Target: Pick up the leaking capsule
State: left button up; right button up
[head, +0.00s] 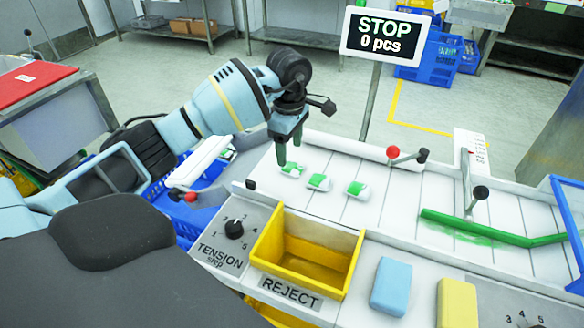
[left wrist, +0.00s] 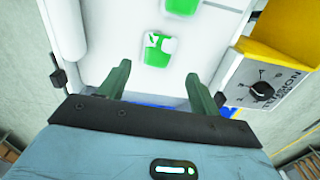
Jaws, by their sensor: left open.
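Three green-and-white capsules lie in a row on the white belt: a left one (head: 291,170), a middle one (head: 319,182) and a right one (head: 357,189). I cannot tell from their looks which one leaks. My left gripper (head: 289,153) is open and empty, pointing down just above the left capsule. In the left wrist view, a capsule (left wrist: 158,49) lies ahead of the open fingers (left wrist: 160,78), roughly in line with the gap between them. Another capsule (left wrist: 183,6) is cut off at the top edge. My right gripper is not in view.
A yellow reject bin (head: 310,247) stands at the belt's near side, beside a tension dial (head: 234,229). A blue block (head: 391,287) and a yellow block (head: 456,303) lie to its right. A green bar (head: 490,229) crosses the belt, with green smears beside it. A sign (head: 384,35) reads "STOP 0 pcs".

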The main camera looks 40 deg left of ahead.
aim_at(292, 166)
pick_arm(q)
jog(key=f, duration=0.5)
jog(key=shift+w+d, duration=0.15)
jog(key=shift+w, duration=0.1)
jog(key=c, duration=1)
